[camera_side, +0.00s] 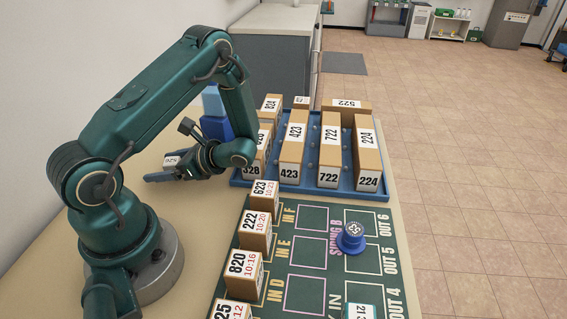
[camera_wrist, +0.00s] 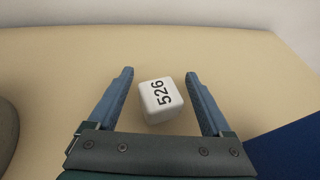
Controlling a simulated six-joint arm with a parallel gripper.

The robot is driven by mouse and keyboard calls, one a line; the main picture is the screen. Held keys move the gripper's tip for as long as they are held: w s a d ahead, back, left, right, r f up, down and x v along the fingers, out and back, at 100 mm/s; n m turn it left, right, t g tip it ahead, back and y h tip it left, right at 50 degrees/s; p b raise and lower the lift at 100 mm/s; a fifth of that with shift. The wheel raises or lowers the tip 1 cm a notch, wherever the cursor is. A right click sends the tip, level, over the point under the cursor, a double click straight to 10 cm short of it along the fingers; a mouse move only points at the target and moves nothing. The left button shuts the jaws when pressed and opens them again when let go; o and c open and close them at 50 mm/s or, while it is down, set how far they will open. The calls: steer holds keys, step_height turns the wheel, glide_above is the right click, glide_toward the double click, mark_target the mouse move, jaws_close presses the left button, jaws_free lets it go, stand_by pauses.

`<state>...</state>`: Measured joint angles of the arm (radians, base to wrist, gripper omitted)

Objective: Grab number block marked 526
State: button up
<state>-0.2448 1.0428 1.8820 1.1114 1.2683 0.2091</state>
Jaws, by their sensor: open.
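The white number block marked 526 (camera_wrist: 160,99) lies on the tan table in the wrist view, between the two blue fingers of my gripper (camera_wrist: 160,84). A gap shows on both sides, so the fingers are apart from it in this view. In the side view my gripper (camera_side: 160,177) is low over the table at the left, left of the blue tray. A small white labelled face of the block (camera_side: 172,161) shows behind the gripper there, partly hidden. I cannot tell the height of the fingers above the table.
A blue tray (camera_side: 237,183) with several numbered brown boxes stands right of my gripper. A green mat (camera_side: 330,210) in front holds more numbered boxes and a blue round piece (camera_side: 351,237). Blue containers (camera_side: 215,127) stand behind my gripper. Bare table (camera_side: 200,215) lies between arm and mat.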

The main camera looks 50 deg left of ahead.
steer(key=shift+s+a+f, duration=0.1)
steer(key=shift+s+a, duration=0.05)
steer(key=shift+c, duration=0.3)
jaws_close()
